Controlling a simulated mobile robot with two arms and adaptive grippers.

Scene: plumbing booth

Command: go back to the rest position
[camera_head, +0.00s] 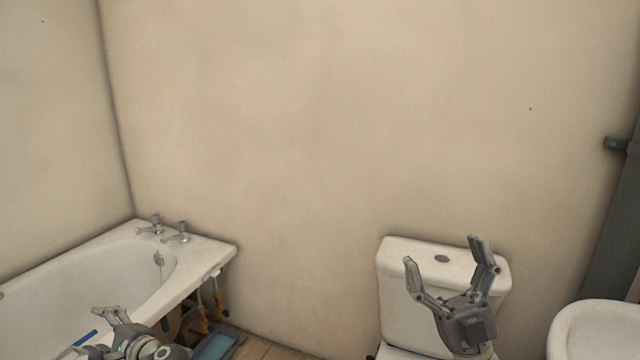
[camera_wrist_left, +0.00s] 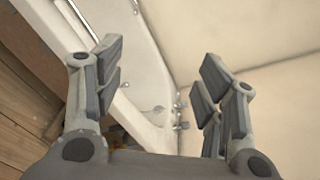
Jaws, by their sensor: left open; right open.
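My left gripper (camera_head: 112,316) is low at the left in the head view, in front of the bathtub's near side. In the left wrist view my left gripper (camera_wrist_left: 160,85) has its fingers spread wide with nothing between them. My right gripper (camera_head: 444,250) is upright in front of the toilet cistern (camera_head: 395,305), its two fingers apart and empty. Whether it touches the cistern cannot be told.
A white bathtub (camera_head: 205,262) with two taps (camera_head: 178,234) stands in the left corner, pipes showing under its end. A blue tray-like object (camera_head: 215,346) lies on the wooden floor. A white basin (camera_head: 600,320) and grey pipe (camera_head: 612,235) are at the right.

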